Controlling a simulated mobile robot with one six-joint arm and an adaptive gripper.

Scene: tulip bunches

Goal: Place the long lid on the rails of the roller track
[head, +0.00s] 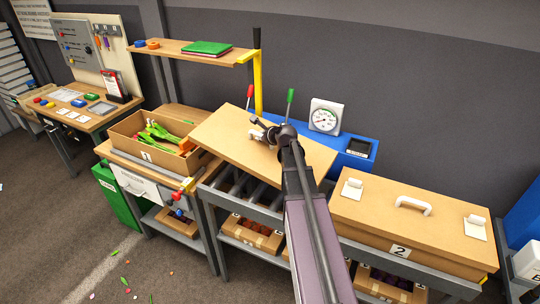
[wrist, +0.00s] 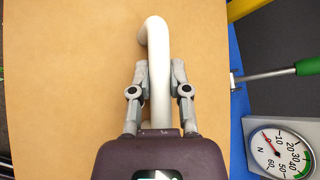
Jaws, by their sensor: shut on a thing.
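The long lid (head: 222,128) is a flat tan board with a white handle (wrist: 156,38). My gripper (head: 262,134) is shut on this handle; in the wrist view its two fingers (wrist: 158,80) press it from both sides. The lid is over the roller track (head: 238,188), turned at an angle to it, and covers its back part. Grey rollers show below the lid's front edge. My arm hides part of the lid and track. I cannot tell whether the lid touches the rails.
An open carton (head: 128,142) marked 1 holds tulips at left. A closed long box (head: 375,232) marked 2, with a white handle, stands at right. Behind the lid are a blue machine (head: 352,160), a dial gauge (head: 325,117), red and green levers and a yellow post (head: 257,85).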

